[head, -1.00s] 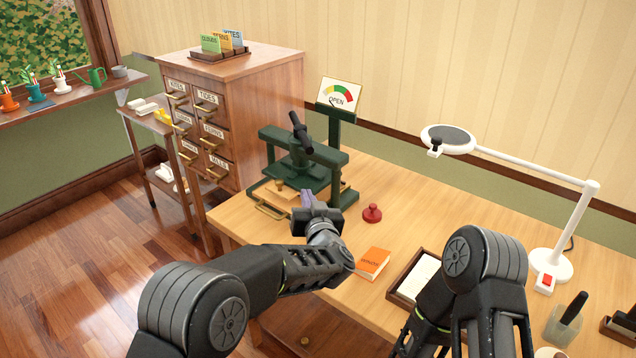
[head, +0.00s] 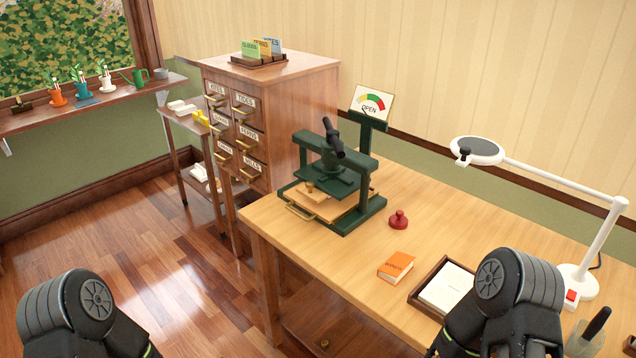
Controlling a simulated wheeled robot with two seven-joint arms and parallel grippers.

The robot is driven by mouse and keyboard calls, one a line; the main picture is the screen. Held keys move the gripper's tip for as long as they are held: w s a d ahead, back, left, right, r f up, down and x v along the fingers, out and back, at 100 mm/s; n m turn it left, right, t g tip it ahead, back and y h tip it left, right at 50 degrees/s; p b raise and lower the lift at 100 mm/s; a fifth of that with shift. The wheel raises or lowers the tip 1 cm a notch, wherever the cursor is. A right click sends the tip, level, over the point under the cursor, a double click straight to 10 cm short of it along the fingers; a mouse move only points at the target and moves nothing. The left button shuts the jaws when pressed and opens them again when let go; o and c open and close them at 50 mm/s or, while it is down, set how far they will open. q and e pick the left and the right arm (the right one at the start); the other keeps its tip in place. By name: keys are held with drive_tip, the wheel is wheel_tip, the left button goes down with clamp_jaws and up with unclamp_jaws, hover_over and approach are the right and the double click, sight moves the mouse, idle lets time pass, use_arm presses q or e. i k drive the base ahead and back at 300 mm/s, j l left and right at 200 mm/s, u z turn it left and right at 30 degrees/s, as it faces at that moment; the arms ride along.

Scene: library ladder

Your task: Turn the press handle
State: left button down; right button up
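The green press (head: 336,187) stands on the left end of the wooden table (head: 448,210). Its dark press handle (head: 333,138) sits on top of the crossbar, slanting up to the left. A wooden board (head: 325,204) lies in the press under the raised plate, with a brass pull at the front. Neither gripper is in the picture, and nothing of mine is touching the press.
A red stamp (head: 398,219), an orange book (head: 396,266) and a paper tray (head: 443,287) lie right of the press. A white magnifier lamp (head: 600,240) stands at the right. A drawer cabinet (head: 284,120) stands behind left. The tabletop before the press is clear.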

sight(333, 136)
drive_tip(key=i+j, duration=0.2)
drive_tip(key=j, duration=0.15)
drive_tip(key=i+j, duration=0.25)
drive_tip(key=i+j+z, duration=0.1)
drive_tip(key=j+z, duration=0.1)
drive_tip(key=j, duration=0.2)
drive_tip(key=z, duration=1.45)
drive_tip(key=i+j, duration=0.05)
